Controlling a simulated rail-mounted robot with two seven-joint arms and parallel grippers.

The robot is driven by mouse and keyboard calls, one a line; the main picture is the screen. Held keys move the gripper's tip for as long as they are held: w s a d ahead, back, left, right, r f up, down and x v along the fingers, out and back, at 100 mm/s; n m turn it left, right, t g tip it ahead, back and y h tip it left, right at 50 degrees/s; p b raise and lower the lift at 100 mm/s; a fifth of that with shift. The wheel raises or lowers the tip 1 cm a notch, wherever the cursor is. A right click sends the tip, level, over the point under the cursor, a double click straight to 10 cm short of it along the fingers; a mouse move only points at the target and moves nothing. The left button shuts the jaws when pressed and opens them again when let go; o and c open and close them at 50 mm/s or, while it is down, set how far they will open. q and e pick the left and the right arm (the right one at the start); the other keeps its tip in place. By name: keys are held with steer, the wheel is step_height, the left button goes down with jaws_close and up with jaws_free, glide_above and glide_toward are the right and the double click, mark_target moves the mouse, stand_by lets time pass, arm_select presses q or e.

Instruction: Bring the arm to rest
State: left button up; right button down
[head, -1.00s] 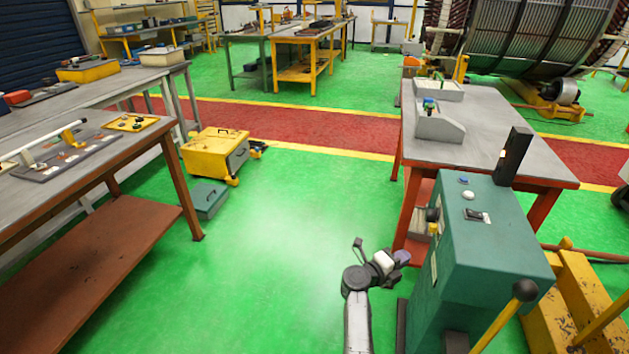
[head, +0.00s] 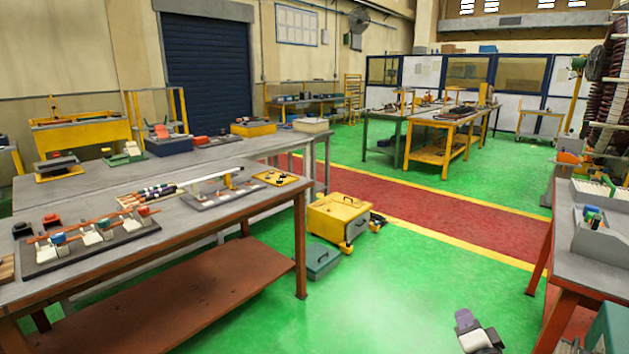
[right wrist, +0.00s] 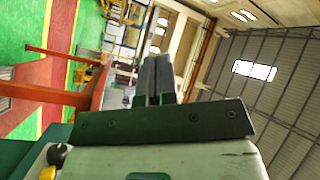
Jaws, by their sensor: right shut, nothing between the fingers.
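My right gripper (head: 466,322) shows at the bottom edge of the head view, right of the middle, over the green floor. It is seen as a dark tip with a white part behind it; most of the arm is cut off by the frame. In the right wrist view its two dark fingers (right wrist: 155,78) stand side by side, shut with nothing between them. The gripper is clear of the right bench in the head view. My left gripper is not in view.
A long workbench (head: 190,228) with fixtures and tools stands at the left. A yellow wheeled box (head: 338,220) and a teal box (head: 316,261) sit on the floor. A grey-topped bench (head: 600,262) is at the right edge.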

steer(key=s+a+f+n+g+y+p, duration=0.1)
steer(key=s+a+n+g+p, duration=0.4)
steer(key=s, duration=0.8)
steer(key=s+a+f+n+g+y+p, duration=0.1)
steer(key=s+a+n+g+p, duration=0.25)
steer(key=s+a+n, duration=0.7)
steer(key=s+f+m+g+p, duration=0.1)
steer(key=s+f+g+p, duration=0.2)
steer(key=s, duration=0.8)
steer(key=s+f+g+p, duration=0.2)
steer(key=s+f+g, duration=0.25)
steer(key=s, duration=0.65)
step_height(320, 180, up, 37)
steer(key=t+p, duration=0.1)
steer(key=p, duration=3.6)
steer(key=shift+s+d, duration=0.15)
